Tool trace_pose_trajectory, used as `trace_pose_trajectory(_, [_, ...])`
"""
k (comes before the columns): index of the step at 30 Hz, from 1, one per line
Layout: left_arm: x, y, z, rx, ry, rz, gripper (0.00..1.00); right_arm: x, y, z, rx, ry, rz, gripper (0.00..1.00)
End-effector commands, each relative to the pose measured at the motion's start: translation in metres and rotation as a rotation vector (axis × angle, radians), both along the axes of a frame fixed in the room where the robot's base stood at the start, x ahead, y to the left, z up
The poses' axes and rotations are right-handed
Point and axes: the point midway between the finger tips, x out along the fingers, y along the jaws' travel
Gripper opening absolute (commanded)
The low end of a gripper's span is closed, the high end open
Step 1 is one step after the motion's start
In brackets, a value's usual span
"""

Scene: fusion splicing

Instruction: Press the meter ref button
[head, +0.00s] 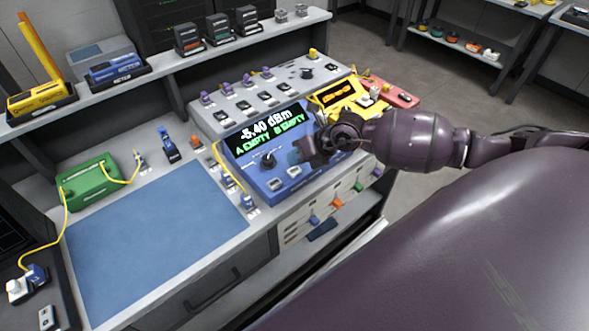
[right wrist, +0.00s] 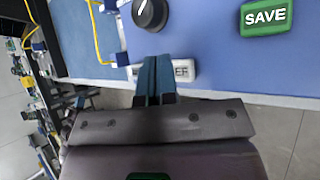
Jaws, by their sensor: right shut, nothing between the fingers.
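The blue meter (head: 248,172) stands on the bench, and its display reads -5.40 dBm, A EMPTY, B EMPTY. In the right wrist view, its white REF button (right wrist: 184,72) sits below a black knob (right wrist: 150,13). My right gripper (right wrist: 156,65) is shut and empty. Its teal fingers overlap the left part of the REF button and hide its first letters; I cannot tell whether they touch it. In the head view the right gripper (head: 296,157) is over the right side of the meter's front panel. My left gripper is not in view.
A green SAVE button (right wrist: 265,17) is right of the knob. A yellow cable (head: 222,160) runs along the meter's left side. A yellow device (head: 338,97) stands behind my right gripper. The blue mat (head: 150,235) is clear.

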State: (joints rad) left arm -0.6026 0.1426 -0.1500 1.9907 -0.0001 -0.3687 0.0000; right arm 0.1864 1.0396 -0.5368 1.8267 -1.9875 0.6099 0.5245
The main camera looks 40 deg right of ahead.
Motion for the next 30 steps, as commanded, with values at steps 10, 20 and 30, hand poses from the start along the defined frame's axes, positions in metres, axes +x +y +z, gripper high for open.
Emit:
trace_pose_trajectory(10, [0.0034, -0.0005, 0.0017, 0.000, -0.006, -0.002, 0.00, 0.0000, 0.0001, 0.0001, 0.000, 0.000, 0.000, 0.00])
trace_pose_trajectory(20, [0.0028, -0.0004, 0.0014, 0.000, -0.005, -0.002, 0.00, 0.0000, 0.0000, 0.0000, 0.000, 0.000, 0.000, 0.00])
trace_pose_trajectory(30, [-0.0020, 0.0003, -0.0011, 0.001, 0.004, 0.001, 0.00, 0.0000, 0.0000, 0.0000, 0.000, 0.000, 0.000, 0.00])
